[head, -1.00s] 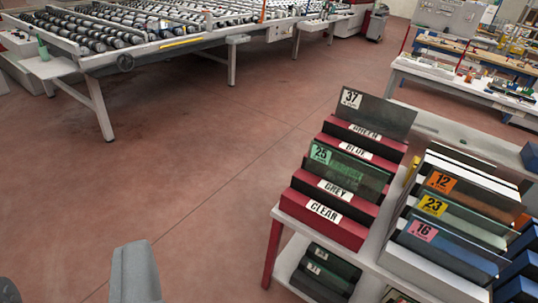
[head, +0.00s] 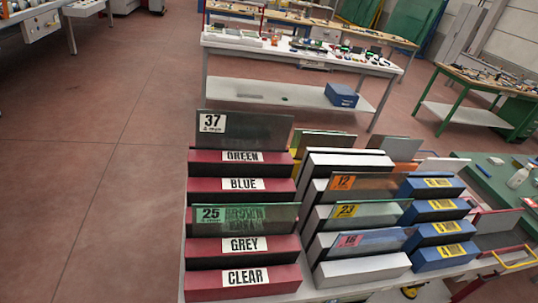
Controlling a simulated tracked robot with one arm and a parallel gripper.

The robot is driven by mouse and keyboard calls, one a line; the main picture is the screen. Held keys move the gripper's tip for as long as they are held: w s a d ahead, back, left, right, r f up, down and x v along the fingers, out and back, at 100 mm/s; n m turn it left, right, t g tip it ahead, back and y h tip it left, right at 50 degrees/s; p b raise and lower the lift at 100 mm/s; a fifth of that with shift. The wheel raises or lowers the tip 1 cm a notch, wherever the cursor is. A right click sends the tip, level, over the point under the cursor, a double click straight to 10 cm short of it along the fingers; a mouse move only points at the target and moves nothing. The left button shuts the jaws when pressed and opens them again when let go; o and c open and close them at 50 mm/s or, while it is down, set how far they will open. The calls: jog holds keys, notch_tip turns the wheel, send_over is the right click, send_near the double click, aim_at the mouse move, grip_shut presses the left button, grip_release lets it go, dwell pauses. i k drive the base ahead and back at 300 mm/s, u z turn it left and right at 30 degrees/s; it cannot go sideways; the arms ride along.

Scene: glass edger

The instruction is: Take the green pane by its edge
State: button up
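A green-tinted pane (head: 245,219) with a green sticker reading 25 stands upright in the red stepped rack (head: 245,284). It stands behind the step labelled GREY, and a dark label shows blurred through it. A grey, smoky pane (head: 260,129) with a white sticker reading 37 stands at the rack's back, behind the step labelled GREEN (head: 243,157). The top edges of both panes are free. My gripper is not in view.
A white rack (head: 362,271) beside it holds panes stickered 12, 23 and 16. A blue stepped rack (head: 443,258) is further right. A long workbench (head: 300,58) stands behind. The floor (head: 90,185) to the left is clear.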

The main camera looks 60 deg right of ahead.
aim_at(244, 220)
jog(key=z, duration=0.35)
jog(key=i, duration=0.75)
jog(key=z, duration=0.4)
jog(key=k, duration=0.85)
jog(key=z, duration=0.2)
jog(key=i, duration=0.85)
jog(key=u, duration=0.1)
